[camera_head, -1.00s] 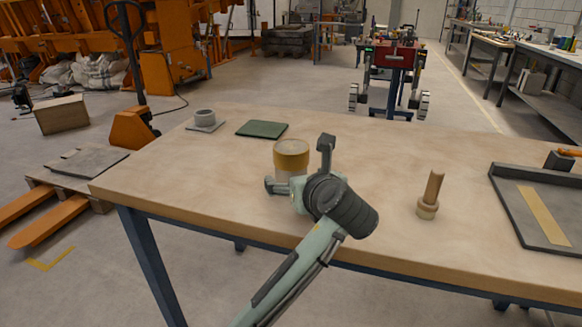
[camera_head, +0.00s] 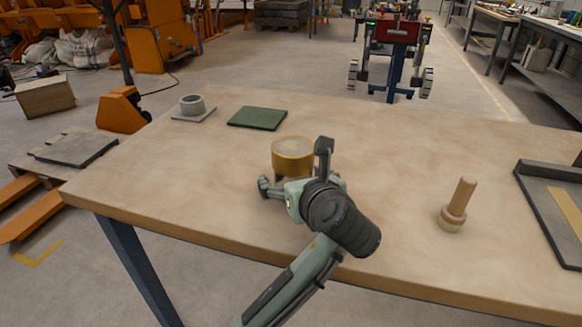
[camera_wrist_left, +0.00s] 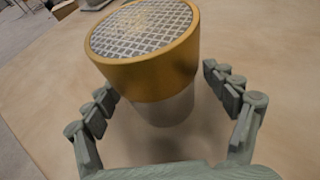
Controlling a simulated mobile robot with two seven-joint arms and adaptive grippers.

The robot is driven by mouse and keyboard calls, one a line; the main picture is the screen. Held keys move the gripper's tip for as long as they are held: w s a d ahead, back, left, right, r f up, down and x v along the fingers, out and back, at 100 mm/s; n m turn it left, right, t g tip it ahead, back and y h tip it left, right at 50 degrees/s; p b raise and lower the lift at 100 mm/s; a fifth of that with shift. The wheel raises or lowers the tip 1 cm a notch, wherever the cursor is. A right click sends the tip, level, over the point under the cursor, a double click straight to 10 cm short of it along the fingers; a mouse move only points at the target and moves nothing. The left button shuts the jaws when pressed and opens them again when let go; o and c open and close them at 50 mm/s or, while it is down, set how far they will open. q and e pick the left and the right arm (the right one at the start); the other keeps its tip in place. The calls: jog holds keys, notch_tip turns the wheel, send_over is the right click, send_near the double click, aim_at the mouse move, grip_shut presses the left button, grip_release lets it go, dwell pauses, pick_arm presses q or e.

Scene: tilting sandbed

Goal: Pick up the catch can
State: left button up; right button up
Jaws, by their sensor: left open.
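The catch can (camera_head: 292,158) stands upright on the wooden table, with a gold upper band and a paler lower part. In the left wrist view the can (camera_wrist_left: 150,75) shows a mesh top and sits between the finger pads. My left gripper (camera_head: 295,168) is at the near side of the can, one finger to its left and one to its right. In the wrist view my left gripper (camera_wrist_left: 165,98) is open, with a visible gap beside the can on the right. The can's lower part is partly hidden by the gripper in the head view. My right gripper is not in view.
A wooden tamper-like peg (camera_head: 458,204) stands on the table to the right. A dark tray (camera_head: 533,200) lies at the right edge. A green mat (camera_head: 257,118) and a grey ring on a plate (camera_head: 193,106) lie at the back left. The tabletop around the can is clear.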

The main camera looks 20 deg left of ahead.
pick_arm(q)
jog(key=shift+s, duration=0.1)
jog(key=shift+c, duration=0.2)
jog(key=c, duration=1.4)
jog(key=shift+c, duration=0.4)
jog(key=shift+r, duration=0.2)
